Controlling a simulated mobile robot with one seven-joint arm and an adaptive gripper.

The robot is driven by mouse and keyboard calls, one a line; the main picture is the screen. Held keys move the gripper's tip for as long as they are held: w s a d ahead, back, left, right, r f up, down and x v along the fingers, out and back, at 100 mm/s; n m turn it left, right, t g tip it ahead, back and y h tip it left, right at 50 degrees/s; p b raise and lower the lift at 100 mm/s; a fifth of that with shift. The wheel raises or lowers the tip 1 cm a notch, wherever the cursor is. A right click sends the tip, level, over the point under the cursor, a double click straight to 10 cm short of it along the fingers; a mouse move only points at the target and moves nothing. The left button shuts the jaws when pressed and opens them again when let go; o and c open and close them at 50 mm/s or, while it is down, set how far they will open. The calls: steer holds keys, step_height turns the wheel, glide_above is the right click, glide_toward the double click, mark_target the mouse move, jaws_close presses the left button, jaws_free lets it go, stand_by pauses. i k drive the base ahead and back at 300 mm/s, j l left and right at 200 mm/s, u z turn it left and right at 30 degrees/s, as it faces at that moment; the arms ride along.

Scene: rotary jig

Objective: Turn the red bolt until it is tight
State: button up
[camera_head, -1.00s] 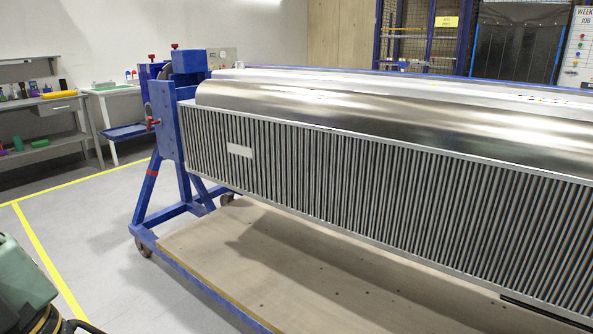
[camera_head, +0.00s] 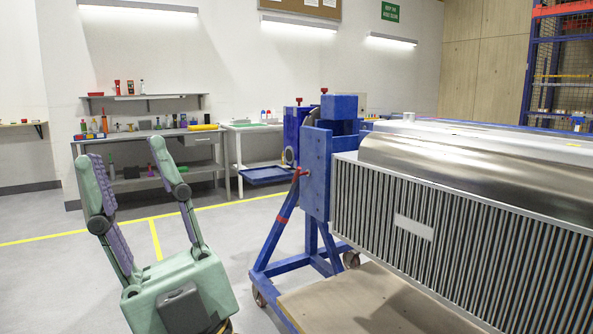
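A blue jig stand (camera_head: 316,165) holds the left end of a long metal unit with a ribbed side. A small red bolt-like part (camera_head: 301,173) sticks out of the left side of the blue end plate. Two more red knobs show on top of the jig, one on the left (camera_head: 299,101) and one on the right (camera_head: 323,91). I cannot tell from this view which of them is the red bolt or how tight any of them is.
A workbench (camera_head: 205,136) and a white table (camera_head: 250,127) stand along the back wall. Grey floor between them and the jig is open.

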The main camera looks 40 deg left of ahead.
mark_target(308, 172)
steer(key=i+j, duration=0.15)
steer(key=j, duration=0.25)
steer(key=i+j, duration=0.15)
steer(key=j, duration=0.25)
steer(key=i+j, duration=0.15)
steer(key=j, duration=0.25)
steer(key=i+j, duration=0.15)
steer(key=j, duration=0.25)
steer(key=i+j, duration=0.15)
steer(key=j, duration=0.25)
steer(key=i+j, duration=0.1)
steer(key=j, duration=0.3)
